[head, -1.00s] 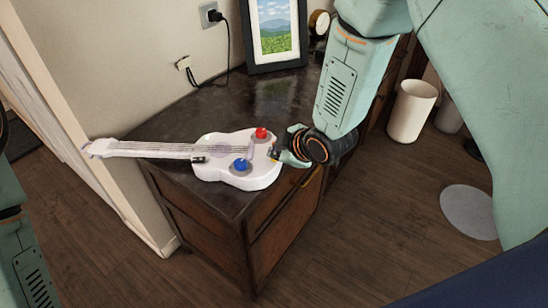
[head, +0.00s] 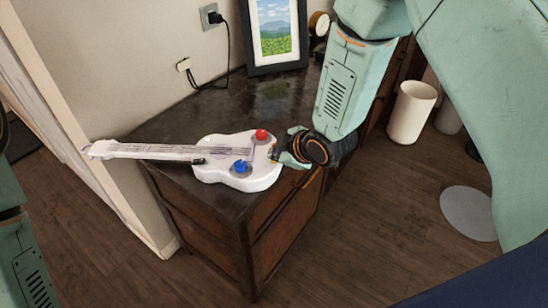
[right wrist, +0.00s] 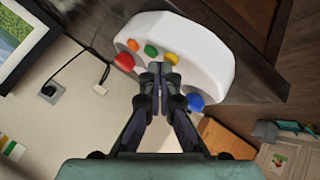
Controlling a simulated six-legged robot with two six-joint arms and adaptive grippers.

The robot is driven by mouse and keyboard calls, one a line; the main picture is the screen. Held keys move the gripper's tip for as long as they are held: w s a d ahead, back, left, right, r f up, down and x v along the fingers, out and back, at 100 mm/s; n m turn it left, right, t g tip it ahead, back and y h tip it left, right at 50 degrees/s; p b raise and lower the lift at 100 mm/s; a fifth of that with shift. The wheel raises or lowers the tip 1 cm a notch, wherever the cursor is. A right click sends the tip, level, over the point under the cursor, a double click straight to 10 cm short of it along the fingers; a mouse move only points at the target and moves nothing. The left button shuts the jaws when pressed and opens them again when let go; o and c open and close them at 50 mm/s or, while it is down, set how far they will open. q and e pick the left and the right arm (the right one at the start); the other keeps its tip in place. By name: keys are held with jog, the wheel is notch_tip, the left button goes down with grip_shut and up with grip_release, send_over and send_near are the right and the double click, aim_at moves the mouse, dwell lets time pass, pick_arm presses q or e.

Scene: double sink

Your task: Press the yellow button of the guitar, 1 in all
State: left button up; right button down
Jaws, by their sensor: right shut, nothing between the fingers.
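The white toy guitar (head: 212,173) lies on the dark cabinet top, its neck pointing left. In the right wrist view the guitar body (right wrist: 205,45) carries a small yellow button (right wrist: 172,58) beside a green one (right wrist: 151,50). My right gripper (right wrist: 160,72) is shut and empty, its tips close beside the yellow button; I cannot tell whether they touch it. In the head view my right gripper (head: 277,153) is at the right end of the guitar body, and I cannot make out the yellow button there. My left gripper is out of view.
A red knob (head: 262,134) and a blue knob (head: 240,167) stand on the guitar. An orange button (right wrist: 133,44) is near the green one. A framed picture (head: 275,35) stands at the back of the cabinet (head: 195,115). A white bin (head: 411,112) stands on the floor.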

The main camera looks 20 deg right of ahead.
aim_at(276, 163)
jog(key=shift+r+p, duration=0.35)
jog(key=shift+r, duration=0.25)
notch_tip(276, 163, up, 5)
jog(key=p, duration=0.4)
jog(key=shift+p, duration=0.3)
dwell(0.4)
